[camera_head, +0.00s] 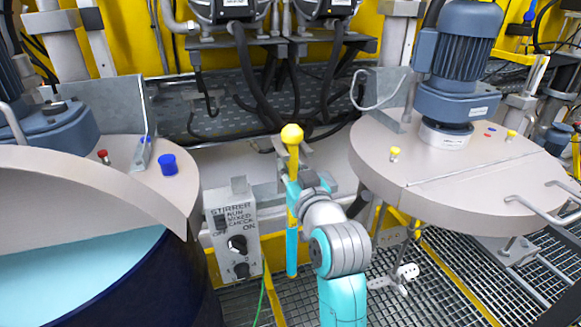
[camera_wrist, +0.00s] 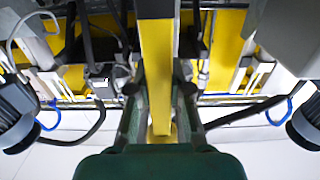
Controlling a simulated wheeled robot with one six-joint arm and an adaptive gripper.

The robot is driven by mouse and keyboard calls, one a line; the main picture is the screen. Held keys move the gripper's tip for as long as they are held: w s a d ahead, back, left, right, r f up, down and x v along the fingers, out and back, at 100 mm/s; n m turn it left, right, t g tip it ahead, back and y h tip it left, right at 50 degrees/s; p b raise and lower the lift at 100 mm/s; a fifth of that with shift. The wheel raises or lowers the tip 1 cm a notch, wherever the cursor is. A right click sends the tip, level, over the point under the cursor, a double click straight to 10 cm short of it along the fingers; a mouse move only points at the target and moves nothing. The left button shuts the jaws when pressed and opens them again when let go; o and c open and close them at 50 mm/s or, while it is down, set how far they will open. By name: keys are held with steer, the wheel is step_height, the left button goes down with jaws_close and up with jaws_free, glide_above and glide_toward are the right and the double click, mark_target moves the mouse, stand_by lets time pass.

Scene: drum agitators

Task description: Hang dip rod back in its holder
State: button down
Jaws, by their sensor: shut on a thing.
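The dip rod (camera_head: 292,160) stands near upright in the middle of the head view. It has a yellow ball knob on top, a yellow upper shaft and a turquoise lower part. My gripper (camera_head: 297,190) is shut on its yellow shaft, below the knob. In the wrist view the yellow shaft (camera_wrist: 156,75) runs between the two dark fingers (camera_wrist: 158,115). A grey metal bracket (camera_head: 264,190), possibly the holder, shows just behind and beside the rod. I cannot tell whether the rod touches it; my gripper and arm hide part of this area.
An open drum with light blue liquid (camera_head: 80,275) stands at left, its lid (camera_head: 90,190) raised. A closed drum lid (camera_head: 450,175) with a blue motor (camera_head: 460,50) is at right. A stirrer switch box (camera_head: 235,235) is left of the rod. Grating floor lies below.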

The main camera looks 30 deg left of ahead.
steer(key=shift+f, duration=0.15)
steer(key=shift+f, duration=0.25)
steer(key=c, duration=1)
jaws_free()
